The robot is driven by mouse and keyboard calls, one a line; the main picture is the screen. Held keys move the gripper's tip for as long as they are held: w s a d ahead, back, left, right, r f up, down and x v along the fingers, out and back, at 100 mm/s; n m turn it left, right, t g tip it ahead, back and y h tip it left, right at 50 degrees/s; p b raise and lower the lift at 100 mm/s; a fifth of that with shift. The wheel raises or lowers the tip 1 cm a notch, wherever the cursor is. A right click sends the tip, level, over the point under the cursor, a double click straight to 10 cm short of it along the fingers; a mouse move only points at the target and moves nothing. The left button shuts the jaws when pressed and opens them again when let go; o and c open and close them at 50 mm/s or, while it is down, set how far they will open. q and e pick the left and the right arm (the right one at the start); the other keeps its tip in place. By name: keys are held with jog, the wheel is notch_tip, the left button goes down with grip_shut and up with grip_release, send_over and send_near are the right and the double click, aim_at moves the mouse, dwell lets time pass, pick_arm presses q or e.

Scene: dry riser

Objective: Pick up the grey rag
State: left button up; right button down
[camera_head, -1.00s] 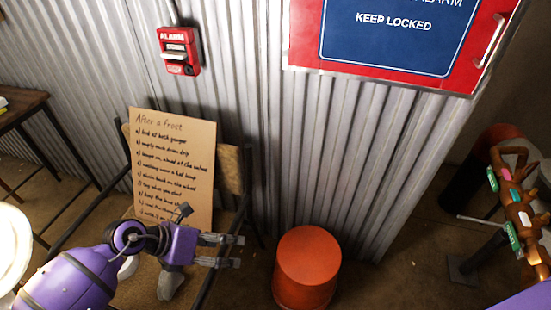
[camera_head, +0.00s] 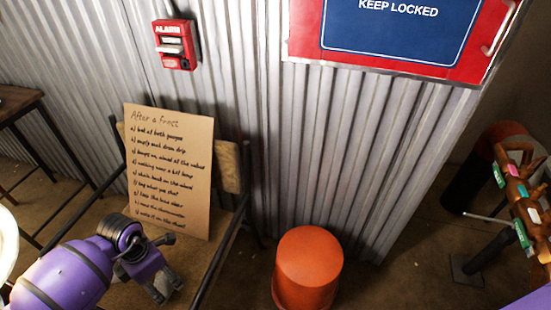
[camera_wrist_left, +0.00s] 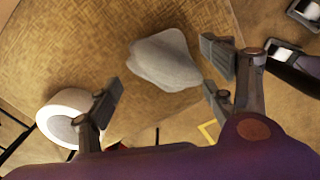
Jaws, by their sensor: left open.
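The grey rag (camera_wrist_left: 165,58) lies crumpled on a woven, tan seat-like surface (camera_wrist_left: 90,40) in the left wrist view. My left gripper (camera_wrist_left: 164,84) is open and empty, with its fingers to either side of the rag in that view. The fingers look apart from the rag, but the remaining gap is hard to judge. In the head view, my left gripper (camera_head: 165,278) points down over the chair seat at the lower left, and the rag is hidden behind it. My right gripper is not in view.
A white roll (camera_wrist_left: 62,124) lies left of the rag in the left wrist view. A cardboard list (camera_head: 170,165) leans on the chair's back. An orange bucket-like thing (camera_head: 307,265) stands to the right. A dark table (camera_head: 20,108) is at the left.

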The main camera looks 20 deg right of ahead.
aim_at(161, 282)
pick_arm(q)
notch_tip(161, 282, down, 4)
jog(key=shift+s+d+r+b, duration=0.1)
jog(key=shift+r+b, duration=0.15)
jog(key=shift+b, duration=0.1)
jog(key=shift+r, duration=0.1)
jog(key=c, duration=1.2)
jog(key=shift+o, duration=0.2)
